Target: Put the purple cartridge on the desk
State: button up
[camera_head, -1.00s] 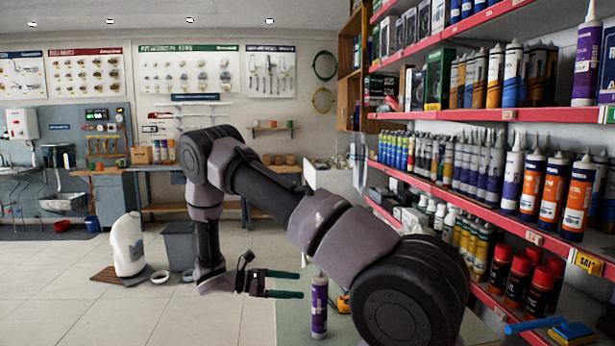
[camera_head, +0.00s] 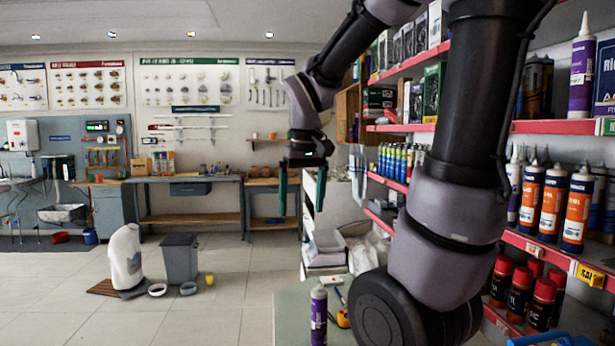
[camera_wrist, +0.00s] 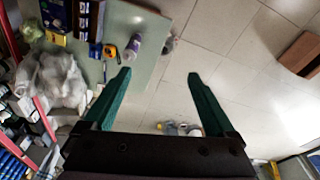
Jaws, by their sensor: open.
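A purple cartridge (camera_head: 318,315) with a pale top stands upright on the pale green desk (camera_head: 290,310) at the bottom of the head view. It seems to be the pale and purple tube (camera_wrist: 133,47) near the desk edge in the wrist view. My gripper (camera_head: 301,192) hangs in the air with its green fingers pointing down, apart from the cartridge and higher in the picture. In the wrist view my gripper (camera_wrist: 159,75) is open, with nothing between the fingers. Another purple cartridge (camera_head: 582,70) stands on the upper shelf at right.
A yellow tape measure (camera_head: 343,318) lies beside the cartridge. Red-edged shelves (camera_head: 555,127) with cartridges and cans line the right side. White plastic bags (camera_head: 370,250) lie behind the desk.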

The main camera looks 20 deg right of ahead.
jog(key=s+a+r+m+t+y, duration=0.1)
jog(key=s+r+m+t+y, duration=0.1)
jog(key=s+r+m+t, duration=0.2)
jog(key=shift+s+a+r+t, duration=0.25)
jog(key=shift+s+r+t, duration=0.45)
jog(key=shift+s+r, duration=0.6)
